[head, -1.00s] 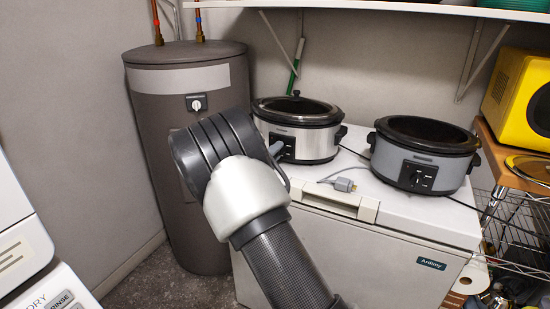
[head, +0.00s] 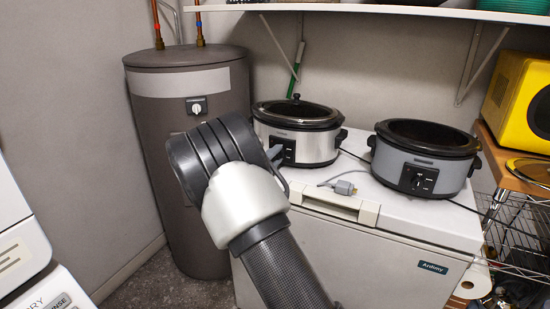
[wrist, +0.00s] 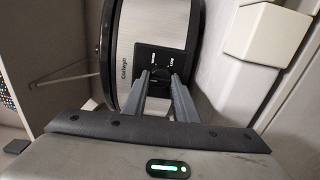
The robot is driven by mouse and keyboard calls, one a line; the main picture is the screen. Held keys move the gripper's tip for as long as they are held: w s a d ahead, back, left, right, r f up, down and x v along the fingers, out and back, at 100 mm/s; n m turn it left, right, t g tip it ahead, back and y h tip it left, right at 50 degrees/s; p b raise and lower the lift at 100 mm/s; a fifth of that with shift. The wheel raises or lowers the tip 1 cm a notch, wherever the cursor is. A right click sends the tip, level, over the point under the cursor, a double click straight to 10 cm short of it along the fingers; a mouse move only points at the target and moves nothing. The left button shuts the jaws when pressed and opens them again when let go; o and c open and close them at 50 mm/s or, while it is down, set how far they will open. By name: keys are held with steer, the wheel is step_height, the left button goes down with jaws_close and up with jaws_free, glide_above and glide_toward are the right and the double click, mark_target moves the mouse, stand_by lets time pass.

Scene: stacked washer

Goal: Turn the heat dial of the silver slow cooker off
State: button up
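The silver slow cooker (head: 316,146) stands at the left on the white chest, its dark control panel facing me. In the wrist view the silver slow cooker (wrist: 140,28) appears turned sideways, with the black heat dial (wrist: 160,74) on its panel. My gripper (wrist: 160,80) is at the panel, its two fingers apart with the dial between or just beyond their tips. Whether the tips touch the dial is not clear. In the head view my gripper (head: 275,153) reaches the panel's left side, and my wrist and fingers hide part of it. The dial's setting is too small to read.
A grey slow cooker (head: 424,177) stands to the right on the white chest (head: 350,262). A plug with its cord (head: 343,187) lies between the cookers near the front edge. A grey water heater (head: 200,240) stands at left; a shelf (head: 400,10) hangs above.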

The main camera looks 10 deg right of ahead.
steer(key=o, duration=0.4)
steer(key=shift+o, duration=0.2)
steer(key=p+v, duration=0.1)
steer(key=v, duration=1.6)
steer(key=shift+s+a+p, duration=0.15)
steer(key=shift+s+p, duration=0.05)
steer(key=shift+p, duration=0.15)
